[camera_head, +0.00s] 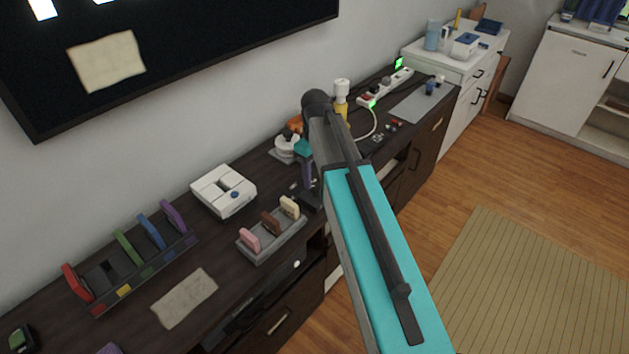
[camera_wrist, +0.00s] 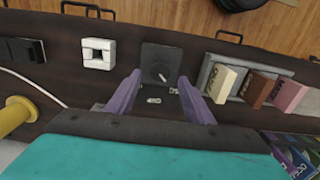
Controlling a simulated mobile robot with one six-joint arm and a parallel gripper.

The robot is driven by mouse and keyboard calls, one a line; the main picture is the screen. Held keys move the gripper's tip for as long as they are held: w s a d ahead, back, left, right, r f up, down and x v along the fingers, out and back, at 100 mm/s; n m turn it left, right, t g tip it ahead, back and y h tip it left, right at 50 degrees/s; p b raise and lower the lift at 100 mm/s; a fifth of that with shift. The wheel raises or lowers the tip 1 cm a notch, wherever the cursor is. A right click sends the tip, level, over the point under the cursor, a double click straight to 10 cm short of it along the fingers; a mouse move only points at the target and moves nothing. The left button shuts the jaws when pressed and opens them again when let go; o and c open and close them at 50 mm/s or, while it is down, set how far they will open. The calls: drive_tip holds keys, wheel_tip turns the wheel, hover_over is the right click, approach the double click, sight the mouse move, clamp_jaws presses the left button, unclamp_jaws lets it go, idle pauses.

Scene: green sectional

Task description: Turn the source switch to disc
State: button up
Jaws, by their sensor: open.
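In the wrist view a dark square plate (camera_wrist: 176,57) with a small pale lever or pointer (camera_wrist: 162,76) lies on the dark cabinet top; it looks like the source switch. Small white labels (camera_wrist: 153,100) lie near it, too small to read. My gripper (camera_wrist: 160,80) is open, its two purple fingers on either side of the plate's near part, with nothing between them clearly held. I cannot tell its height above the plate. In the head view my gripper (camera_head: 306,172) is over the cabinet, and my arm hides much of the area around the switch.
A grey holder (camera_head: 268,246) with cream, brown and pink blocks stands close beside the switch. A white box (camera_wrist: 98,52) is on the other side in the wrist view. A power strip (camera_head: 385,88), a white device (camera_head: 223,190) and a coloured rack (camera_head: 135,268) share the cabinet top.

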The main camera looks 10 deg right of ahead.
sight(315, 186)
wheel_tip(315, 186, up, 10)
drive_tip(key=b, duration=0.1)
drive_tip(key=shift+r, duration=0.15)
idle(0.5)
idle(0.5)
